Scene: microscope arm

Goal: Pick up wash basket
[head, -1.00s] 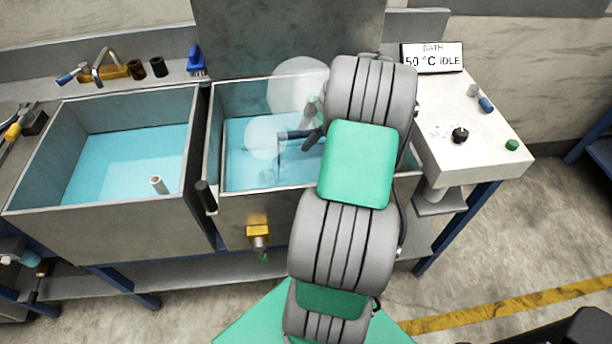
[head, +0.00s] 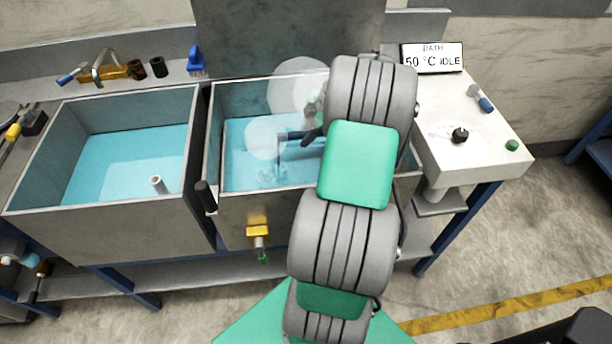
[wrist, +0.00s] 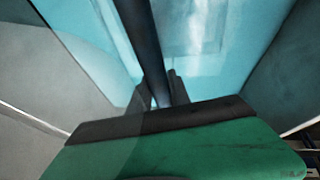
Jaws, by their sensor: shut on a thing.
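The wash basket shows mainly as a dark bar, which I take to be its handle (head: 292,137), over the blue water of the right basin (head: 270,205). In the wrist view the dark bar (wrist: 146,45) runs from the top edge down to my gripper (wrist: 163,92). My gripper is shut on this bar, with its dark fingers on both sides. In the head view my gripper (head: 313,134) is low in the right basin, partly behind my arm. The basket's body is hard to make out under pale round puffs and water. I cannot tell whether it is lifted.
The left basin (head: 100,225) holds blue water and a short pale pipe (head: 158,185). A wall divides the basins. A blue brush (head: 196,62) stands on the back ledge. A yellow valve (head: 258,231) sticks out in front.

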